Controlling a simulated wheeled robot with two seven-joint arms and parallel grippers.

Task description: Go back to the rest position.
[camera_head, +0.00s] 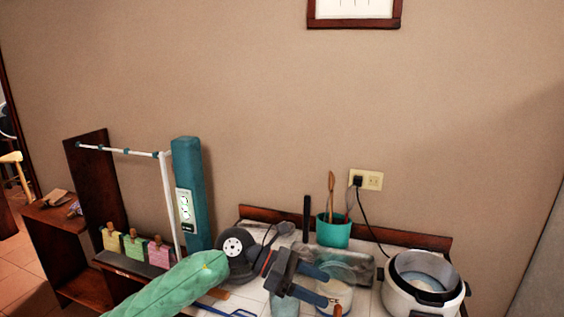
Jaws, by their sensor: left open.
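My left arm comes in from the lower left in a green quilted sleeve. Its dark left gripper (320,285) is over the white tiled counter, with two blue fingers spread apart and nothing visible between them. The fingers overlap a clear container (341,273) with pale contents in the picture; I cannot tell whether they touch it. My right gripper is not in view.
An open white rice cooker (395,298) stands at the right. A teal utensil cup (333,233) stands behind the gripper. A plugged-in cord hangs from the wall outlet (371,180). A teal column (189,195) and a dark wood shelf (98,185) are at the left.

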